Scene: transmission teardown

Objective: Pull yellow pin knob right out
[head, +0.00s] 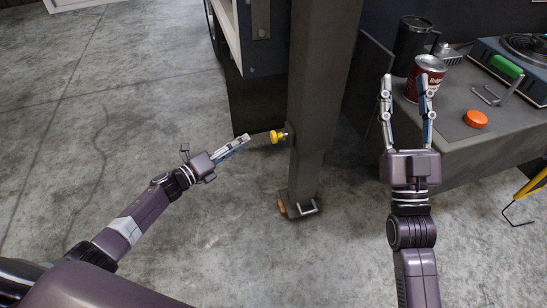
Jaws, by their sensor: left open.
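The yellow pin knob (277,137) sticks out from the left side of a dark upright post (320,100), on a short metal stem. My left gripper (247,139) is open, just left of the knob, with its fingers pointing toward it. A small gap shows between the fingertips and the knob. My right gripper (405,84) points away from me at the right, fingers spread apart. Its right finger overlaps a red can in the picture; I see nothing held between the fingers.
The post's foot carries a metal bracket (303,209) and orange-yellow parts. The floor at left is clear.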

